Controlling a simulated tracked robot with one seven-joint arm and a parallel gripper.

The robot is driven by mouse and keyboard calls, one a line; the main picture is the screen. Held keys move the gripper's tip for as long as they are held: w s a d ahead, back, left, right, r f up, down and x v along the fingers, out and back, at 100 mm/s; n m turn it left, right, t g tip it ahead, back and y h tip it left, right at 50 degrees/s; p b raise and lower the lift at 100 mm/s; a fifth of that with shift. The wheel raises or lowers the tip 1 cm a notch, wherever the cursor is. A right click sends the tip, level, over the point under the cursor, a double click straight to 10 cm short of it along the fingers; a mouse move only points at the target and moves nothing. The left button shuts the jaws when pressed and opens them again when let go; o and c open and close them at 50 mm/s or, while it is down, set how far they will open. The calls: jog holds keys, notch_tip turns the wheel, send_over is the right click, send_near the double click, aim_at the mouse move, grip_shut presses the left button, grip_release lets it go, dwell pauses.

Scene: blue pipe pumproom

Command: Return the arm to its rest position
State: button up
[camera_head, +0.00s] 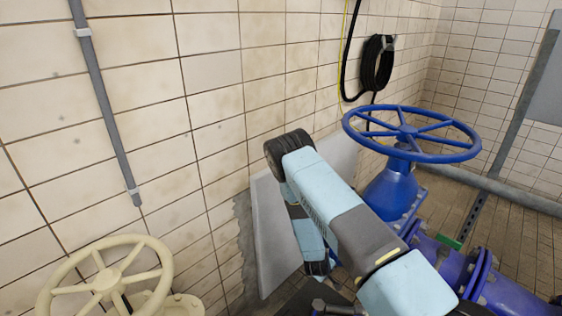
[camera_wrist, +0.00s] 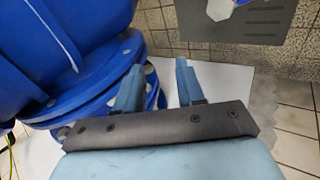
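My arm (camera_head: 345,225) is folded in the head view, with its black-capped elbow (camera_head: 285,150) raised near the tiled wall. A lower link of it (camera_head: 307,238) points down behind the upper one. My gripper is not clearly visible in the head view. In the wrist view my gripper (camera_wrist: 157,82) has its two blue fingers apart, with nothing between them. Blue pipe flanges (camera_wrist: 105,85) are close to its left finger; whether they touch cannot be told.
A blue handwheel (camera_head: 410,135) on a blue valve stands right of my arm. A cream handwheel (camera_head: 105,280) is at lower left. A pale panel (camera_head: 270,235) leans at the wall beside my arm. A black hose coil (camera_head: 376,65) hangs behind.

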jog(key=w+a+r+m+y, duration=0.2)
jog(key=w+r, duration=0.1)
jog(key=r, duration=1.4)
jog(key=w+a+r+m+y, duration=0.2)
jog(key=r, duration=1.5)
jog(key=s+r+m, duration=0.1)
jog(key=s+r, duration=0.3)
jog(key=r, duration=0.9)
jog(key=s+d+r+m+y, duration=0.15)
jog(key=s+d+r, duration=0.25)
jog(key=s+r, duration=1.05)
jog(key=s+d+r+m, duration=0.1)
jog(key=s+r, duration=0.3)
jog(key=s, duration=0.4)
jog(key=s+d+r+m+h, duration=0.1)
jog(key=s+d+r, duration=0.2)
jog(key=s, duration=0.6)
jog(key=shift+v, duration=1)
jog(key=shift+d+h, duration=0.1)
jog(key=shift+h, duration=0.15)
